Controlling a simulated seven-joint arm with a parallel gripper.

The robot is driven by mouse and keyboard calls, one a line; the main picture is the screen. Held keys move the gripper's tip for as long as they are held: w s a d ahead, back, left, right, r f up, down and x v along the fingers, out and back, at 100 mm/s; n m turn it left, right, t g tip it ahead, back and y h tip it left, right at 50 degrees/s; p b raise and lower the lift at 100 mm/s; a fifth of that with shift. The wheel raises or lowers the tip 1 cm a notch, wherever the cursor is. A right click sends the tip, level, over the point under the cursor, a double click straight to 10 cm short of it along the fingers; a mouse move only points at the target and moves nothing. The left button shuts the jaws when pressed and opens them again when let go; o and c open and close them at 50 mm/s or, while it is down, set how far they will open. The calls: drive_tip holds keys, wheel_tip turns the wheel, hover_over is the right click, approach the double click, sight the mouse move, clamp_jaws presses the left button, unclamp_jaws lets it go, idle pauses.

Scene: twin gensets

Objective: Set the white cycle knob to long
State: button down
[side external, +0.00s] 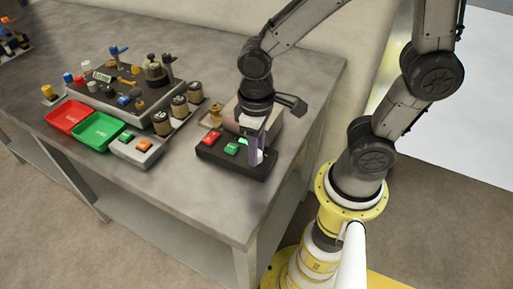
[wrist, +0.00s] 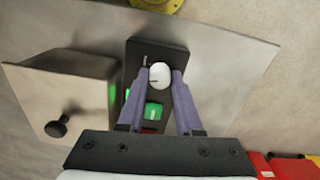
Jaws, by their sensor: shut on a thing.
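The white cycle knob (wrist: 158,75) is round and sits on a black control box (wrist: 150,49), and a dark pointer line shows on its face. My gripper (wrist: 159,78) has its two purple fingers on either side of the knob, shut on it. A short white mark shows on the box just above and left of the knob. In the side view my gripper (side external: 257,154) points down at the right end of the black box (side external: 222,158), and its fingers mostly hide the knob.
The box also carries a green button (wrist: 153,111) and a red button (side external: 211,138). A metal housing (wrist: 62,100) with a dark knob stands beside it. Red (side external: 70,115) and green (side external: 99,131) trays and a grey panel of switches lie farther left. The bench edge is close on the right.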

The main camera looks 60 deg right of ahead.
drive_tip(key=m, duration=0.4)
drive_tip(key=shift+m, duration=2.3)
drive_tip(key=c, duration=0.6)
unclamp_jaws()
drive_tip(key=shift+r, duration=0.1)
wheel_tip(320, 180, up, 14)
drive_tip(key=shift+f, duration=0.15)
